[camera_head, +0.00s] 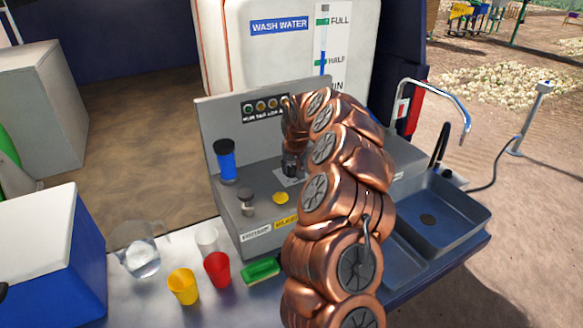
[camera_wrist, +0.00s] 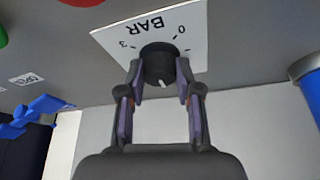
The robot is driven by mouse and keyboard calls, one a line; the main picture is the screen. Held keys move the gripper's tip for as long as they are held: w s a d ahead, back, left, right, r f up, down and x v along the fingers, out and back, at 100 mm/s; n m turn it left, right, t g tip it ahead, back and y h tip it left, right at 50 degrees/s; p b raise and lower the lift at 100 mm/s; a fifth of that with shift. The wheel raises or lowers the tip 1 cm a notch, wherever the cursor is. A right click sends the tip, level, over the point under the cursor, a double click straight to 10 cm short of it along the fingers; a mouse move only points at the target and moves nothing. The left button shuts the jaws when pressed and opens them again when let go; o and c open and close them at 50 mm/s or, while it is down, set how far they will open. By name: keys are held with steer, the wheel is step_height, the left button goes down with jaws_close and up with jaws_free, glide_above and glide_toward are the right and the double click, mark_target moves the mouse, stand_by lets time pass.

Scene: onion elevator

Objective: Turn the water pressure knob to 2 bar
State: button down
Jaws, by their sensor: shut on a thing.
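The water pressure knob (camera_wrist: 158,62) is a dark round knob on a white plate (camera_wrist: 118,36), which reads upside down as BAR with a 0 and a 3. A small white mark shows at the knob's lower edge, pointing down in the wrist view. The number it points at cannot be read. My gripper (camera_wrist: 159,80) has one finger on each side of the knob and is shut on it. In the head view my gripper (camera_head: 291,165) is at the grey panel, and the plate (camera_head: 287,180) shows partly below it while the knob is hidden.
Cups (camera_head: 183,286), a pitcher (camera_head: 141,255) and a green sponge (camera_head: 261,270) stand in front. A sink (camera_head: 440,210) is at right.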

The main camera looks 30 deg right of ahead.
steer(key=shift+f+m+b, duration=0.3)
steer(key=shift+m+b, duration=0.1)
steer(key=shift+b, duration=1)
steer(key=b, duration=0.2)
steer(key=shift+f+m+h+b, duration=0.1)
steer(key=shift+m+h+b, duration=0.2)
steer(key=shift+m+b, duration=0.1)
steer(key=m+g+h+b, duration=0.1)
steer(key=m+b, duration=0.2)
steer(key=b, duration=0.6)
steer(key=shift+w+a+m, duration=0.1)
steer(key=shift+m, duration=0.3)
steer(key=m+b, duration=0.1)
steer(key=b, duration=0.1)
steer(key=m+g+b, duration=0.1)
steer(key=m+b, duration=0.1)
steer(key=b, duration=0.1)
steer(key=shift+r+h, duration=0.3)
steer(key=shift+h, duration=0.1)
steer(key=shift+r+m+b, duration=0.15)
steer(key=shift+m+b, duration=0.15)
steer(key=c, duration=0.8)
jaws_free()
